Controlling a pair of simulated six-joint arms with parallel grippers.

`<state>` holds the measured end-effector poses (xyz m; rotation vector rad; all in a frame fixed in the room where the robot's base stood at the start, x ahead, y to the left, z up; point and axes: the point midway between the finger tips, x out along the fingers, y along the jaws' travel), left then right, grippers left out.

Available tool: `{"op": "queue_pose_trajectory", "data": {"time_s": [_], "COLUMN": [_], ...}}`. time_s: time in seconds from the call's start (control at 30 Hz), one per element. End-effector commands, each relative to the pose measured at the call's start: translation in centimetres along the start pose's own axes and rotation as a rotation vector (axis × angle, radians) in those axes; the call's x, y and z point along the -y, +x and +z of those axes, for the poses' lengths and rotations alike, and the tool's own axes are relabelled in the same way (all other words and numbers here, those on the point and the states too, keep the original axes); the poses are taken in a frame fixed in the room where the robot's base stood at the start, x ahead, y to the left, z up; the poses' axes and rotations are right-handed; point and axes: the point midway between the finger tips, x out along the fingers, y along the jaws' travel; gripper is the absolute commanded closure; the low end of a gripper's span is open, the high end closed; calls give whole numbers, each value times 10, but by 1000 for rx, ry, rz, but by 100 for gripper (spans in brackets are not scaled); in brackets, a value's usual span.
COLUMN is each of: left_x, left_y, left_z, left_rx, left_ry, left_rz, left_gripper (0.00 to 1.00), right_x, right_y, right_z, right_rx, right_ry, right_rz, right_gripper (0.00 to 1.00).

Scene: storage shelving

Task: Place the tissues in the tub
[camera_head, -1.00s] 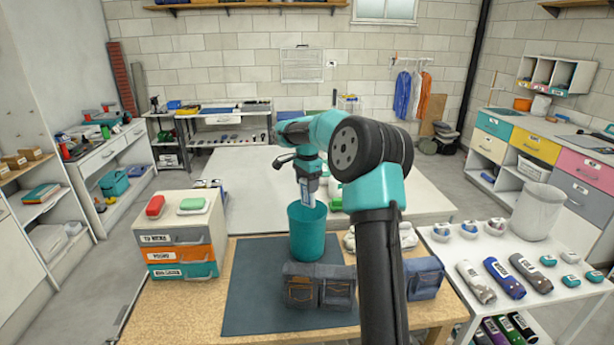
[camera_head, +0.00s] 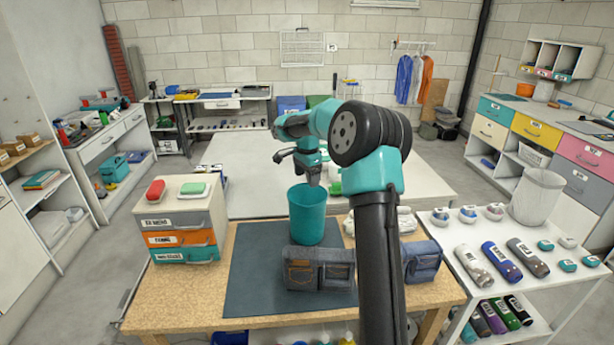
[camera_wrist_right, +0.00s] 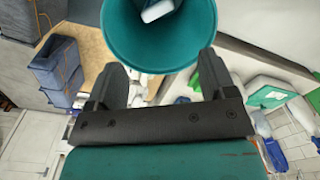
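The teal tub (camera_head: 307,222) stands upright on the dark mat on the wooden table. In the right wrist view, I look down into the tub (camera_wrist_right: 190,40), and a white packet, which looks like the tissues (camera_wrist_right: 160,8), lies inside; the picture's top edge cuts it off. In the head view the tub wall hides the packet. My right gripper (camera_head: 312,180) is just above the tub's far side. In the wrist view, its two fingers (camera_wrist_right: 162,75) are apart with nothing between them. My left gripper is not in view.
Denim pouches (camera_head: 318,270) sit on the mat (camera_head: 245,280) in front of the tub. A small drawer unit (camera_head: 180,240) stands left on the table. A white table (camera_head: 245,170) lies behind, and a white shelf with bottles (camera_head: 488,265) is at right.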

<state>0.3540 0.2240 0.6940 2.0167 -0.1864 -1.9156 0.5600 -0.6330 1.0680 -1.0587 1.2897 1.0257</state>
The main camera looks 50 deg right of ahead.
Motion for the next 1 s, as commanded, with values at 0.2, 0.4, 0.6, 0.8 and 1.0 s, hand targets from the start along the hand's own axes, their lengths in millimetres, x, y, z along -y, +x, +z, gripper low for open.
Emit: {"op": "queue_pose_trajectory", "data": {"time_s": [0.2,0.4,0.6,0.8,1.0], "left_x": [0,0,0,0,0], "left_y": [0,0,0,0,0], "left_z": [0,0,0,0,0], "left_rx": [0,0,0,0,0], "left_ry": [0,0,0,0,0], "left_rz": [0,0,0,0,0], "left_gripper": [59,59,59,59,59], "right_x": [0,0,0,0,1], "right_y": [0,0,0,-10,-32], "right_z": [0,0,0,0,0], "right_rx": [0,0,0,0,0], "right_ry": [0,0,0,0,0], "right_rz": [0,0,0,-1,-3], "right_gripper": [14,14,14,14,14]}}
